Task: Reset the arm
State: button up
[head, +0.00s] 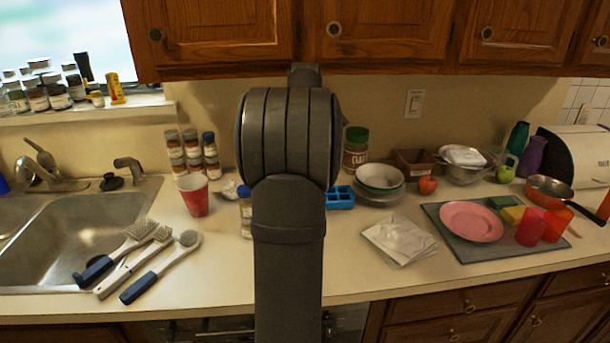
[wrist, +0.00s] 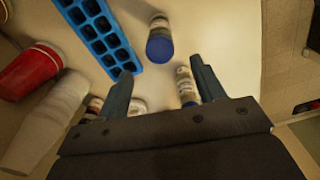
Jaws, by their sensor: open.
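My arm (head: 288,200) rises through the middle of the head view and hides my gripper there. In the wrist view my gripper (wrist: 161,80) shows two dark fingers spread apart, with nothing held between them. A small jar (wrist: 186,85) shows beyond the gap, close to one finger in the picture; I cannot tell how far below it is. A blue-capped jar (wrist: 159,42) stands on the counter past the fingertips.
A blue ice tray (wrist: 100,35) and red cup (wrist: 30,72) lie in the wrist view. The sink (head: 60,240) and brushes (head: 150,262) are left. A white packet (head: 400,240), grey mat (head: 465,252) and pink plate (head: 471,221) are right. Cabinets (head: 385,30) hang above.

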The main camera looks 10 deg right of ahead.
jog(key=shift+r, duration=0.35)
jog(key=shift+f, duration=0.1)
notch_tip(320, 180, down, 12)
jog(key=shift+r, duration=2)
jog(key=shift+f, duration=0.1)
